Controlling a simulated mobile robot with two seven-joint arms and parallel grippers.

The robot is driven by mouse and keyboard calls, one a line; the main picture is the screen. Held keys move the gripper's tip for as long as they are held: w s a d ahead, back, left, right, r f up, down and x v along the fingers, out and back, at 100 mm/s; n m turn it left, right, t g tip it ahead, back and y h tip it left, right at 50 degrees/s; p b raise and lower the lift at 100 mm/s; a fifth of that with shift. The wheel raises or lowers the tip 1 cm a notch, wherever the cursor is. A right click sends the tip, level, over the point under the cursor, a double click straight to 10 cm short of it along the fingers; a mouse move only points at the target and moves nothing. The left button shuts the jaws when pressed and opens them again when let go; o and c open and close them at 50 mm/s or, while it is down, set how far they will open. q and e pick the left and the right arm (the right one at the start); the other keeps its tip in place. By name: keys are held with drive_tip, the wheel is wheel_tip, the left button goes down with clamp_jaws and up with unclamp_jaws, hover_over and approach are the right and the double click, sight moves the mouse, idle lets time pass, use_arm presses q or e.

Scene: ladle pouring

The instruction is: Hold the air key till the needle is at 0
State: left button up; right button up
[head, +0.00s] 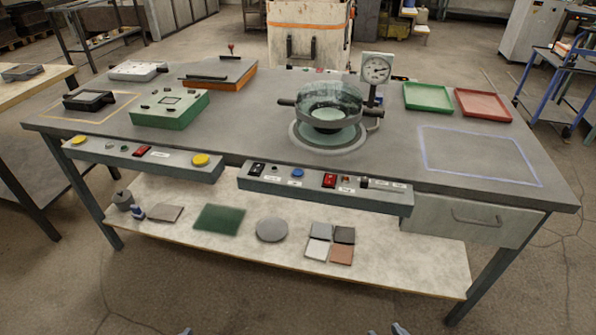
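A white round dial gauge (377,69) with a dark needle stands on a post behind the clear glass dome (329,98). The needle is too small to read exactly. The dome sits on a round grey base in the table's middle. The right-hand front control panel (312,192) carries a black switch (257,169), a blue button (297,172), a red switch (329,180) and a small black-and-metal part. Its labels are unreadable, so I cannot tell which is the air key. My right gripper (386,330) shows two separated tips at the bottom edge. Only a tip of my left gripper (185,331) shows.
A left front panel (150,159) has yellow buttons. A green box (170,109), an orange box (219,74), a green tray (428,98) and a red tray (483,104) stand on the table. The blue-outlined area (480,156) is bare. Several plates lie on the lower shelf (400,252).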

clamp_jaws()
idle(1.4)
